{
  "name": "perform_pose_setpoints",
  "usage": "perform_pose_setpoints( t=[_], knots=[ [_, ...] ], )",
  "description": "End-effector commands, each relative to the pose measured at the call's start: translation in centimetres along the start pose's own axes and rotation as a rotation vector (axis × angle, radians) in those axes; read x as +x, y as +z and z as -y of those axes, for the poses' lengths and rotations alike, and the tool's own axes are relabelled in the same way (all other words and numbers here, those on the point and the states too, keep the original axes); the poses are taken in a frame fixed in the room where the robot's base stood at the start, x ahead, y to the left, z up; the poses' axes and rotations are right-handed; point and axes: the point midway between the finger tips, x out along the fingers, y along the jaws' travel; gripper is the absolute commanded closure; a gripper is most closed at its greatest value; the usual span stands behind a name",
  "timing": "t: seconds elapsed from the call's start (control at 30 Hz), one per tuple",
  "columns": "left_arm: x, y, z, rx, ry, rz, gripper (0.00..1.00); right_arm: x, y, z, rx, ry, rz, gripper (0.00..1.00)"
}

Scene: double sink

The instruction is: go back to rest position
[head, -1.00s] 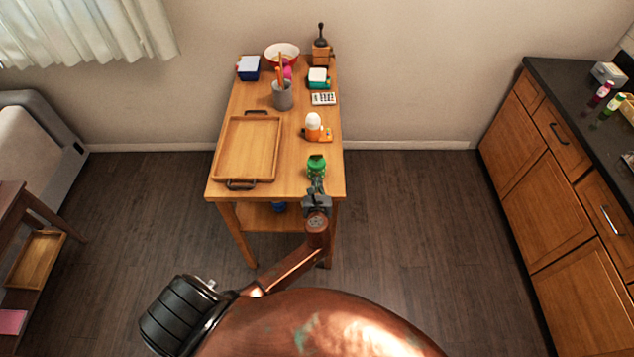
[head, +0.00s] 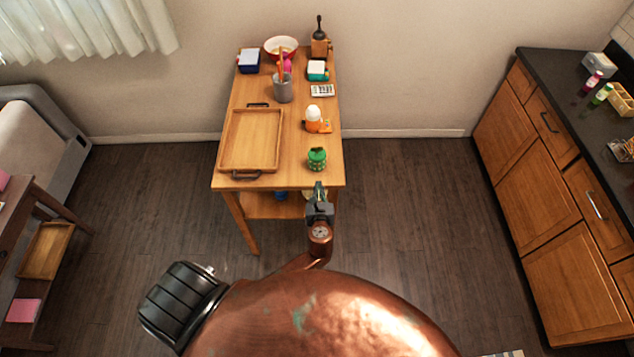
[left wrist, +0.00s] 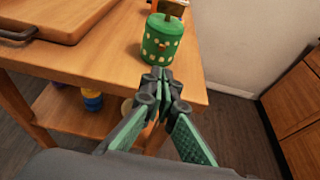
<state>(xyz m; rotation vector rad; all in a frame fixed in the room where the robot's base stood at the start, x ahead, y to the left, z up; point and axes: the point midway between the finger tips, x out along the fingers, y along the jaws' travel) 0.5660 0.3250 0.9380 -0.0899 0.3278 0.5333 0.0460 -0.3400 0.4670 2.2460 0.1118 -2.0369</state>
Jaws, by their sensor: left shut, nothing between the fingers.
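My left gripper (head: 319,190) is shut and empty just off the near edge of the wooden table (head: 262,182). In the left wrist view its fingertips (left wrist: 160,76) meet just in front of a green canister (left wrist: 162,38) with nothing between them. In the head view the green canister (head: 317,158) stands upright near the table's front right corner, with a gap between it and the gripper. My right gripper is not in view.
The table holds a wooden tray (head: 281,150), a grey utensil cup (head: 283,92), an egg in an orange holder (head: 314,115) and a red-white bowl (head: 281,45). A counter (head: 552,90) runs along the right. The dark floor (head: 420,220) between is clear.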

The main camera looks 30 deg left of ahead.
Motion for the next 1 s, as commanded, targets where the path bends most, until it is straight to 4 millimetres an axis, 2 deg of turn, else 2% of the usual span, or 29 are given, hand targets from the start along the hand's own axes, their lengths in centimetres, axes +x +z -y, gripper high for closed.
perform_pose_setpoints(
  t=[0.53, 0.63, 0.67, 0.77, 0.87, 0.9, 0.97, 1.0],
  knots=[
    [0.0, -0.1, 0.0, -0.002, 0.0, -0.002, 1.0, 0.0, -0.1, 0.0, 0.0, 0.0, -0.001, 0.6],
    [0.3, -1.5, -0.3, -0.026, 0.0, -0.026, 1.0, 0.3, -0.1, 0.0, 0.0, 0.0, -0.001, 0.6],
    [0.5, -2.4, -0.5, -0.041, 0.001, -0.042, 1.0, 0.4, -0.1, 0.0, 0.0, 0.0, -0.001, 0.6],
    [1.2, -7.3, -1.6, -0.132, 0.009, -0.126, 1.0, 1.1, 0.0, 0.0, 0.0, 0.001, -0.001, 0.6],
    [1.9, -14.1, -3.3, -0.276, 0.035, -0.243, 1.0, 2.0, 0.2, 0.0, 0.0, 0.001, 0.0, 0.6],
    [1.9, -17.0, -4.2, -0.343, 0.053, -0.293, 1.0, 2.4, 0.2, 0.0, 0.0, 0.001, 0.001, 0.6],
    [1.8, -21.2, -5.4, -0.446, 0.085, -0.364, 1.0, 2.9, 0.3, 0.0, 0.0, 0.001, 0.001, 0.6],
    [1.6, -24.0, -6.3, -0.516, 0.111, -0.409, 1.0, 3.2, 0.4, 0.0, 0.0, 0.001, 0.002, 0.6]
  ],
)
